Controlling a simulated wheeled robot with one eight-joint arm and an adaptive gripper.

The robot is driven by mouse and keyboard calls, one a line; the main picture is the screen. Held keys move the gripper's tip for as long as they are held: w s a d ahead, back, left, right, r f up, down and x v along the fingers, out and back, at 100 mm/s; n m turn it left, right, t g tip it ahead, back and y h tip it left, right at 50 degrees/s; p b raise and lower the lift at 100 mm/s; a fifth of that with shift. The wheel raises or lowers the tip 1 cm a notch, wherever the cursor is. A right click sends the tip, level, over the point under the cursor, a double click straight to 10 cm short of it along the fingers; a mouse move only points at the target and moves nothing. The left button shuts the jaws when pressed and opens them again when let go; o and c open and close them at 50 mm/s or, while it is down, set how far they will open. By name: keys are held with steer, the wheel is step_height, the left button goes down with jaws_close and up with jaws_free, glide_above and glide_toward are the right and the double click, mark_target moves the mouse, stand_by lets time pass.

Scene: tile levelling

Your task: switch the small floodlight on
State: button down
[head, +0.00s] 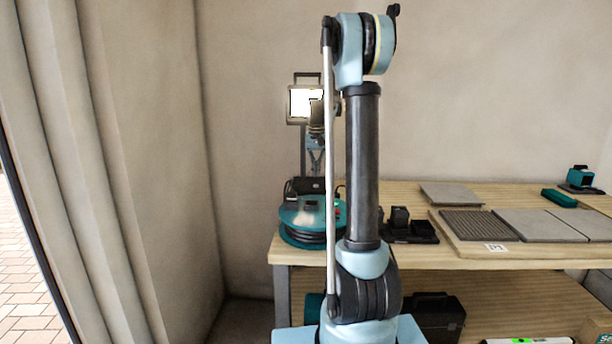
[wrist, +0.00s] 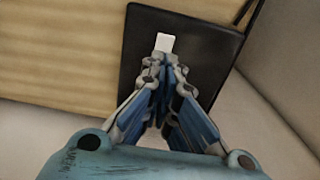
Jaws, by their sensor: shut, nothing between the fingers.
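The small floodlight (head: 300,104) stands on a post at the left end of the workbench, with a handle on top. Its face is bright white and looks lit; my arm covers part of it. In the wrist view a black box or plate (wrist: 205,35) carries a small white switch-like piece (wrist: 165,42). My gripper (wrist: 165,62) is shut and empty, its fingertips right at the near edge of the white piece. I cannot tell whether they touch it. In the head view my gripper (head: 316,163) points down beside the post, partly hidden by my arm.
A teal cable reel (head: 300,216) stands on the workbench (head: 300,257) below my gripper. Dark blocks (head: 399,218), a tile board (head: 470,247) and a teal tool (head: 580,178) lie further right. A wall is close behind, and a curtain (head: 110,150) hangs at left.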

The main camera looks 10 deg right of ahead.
steer(key=shift+r, duration=1.6)
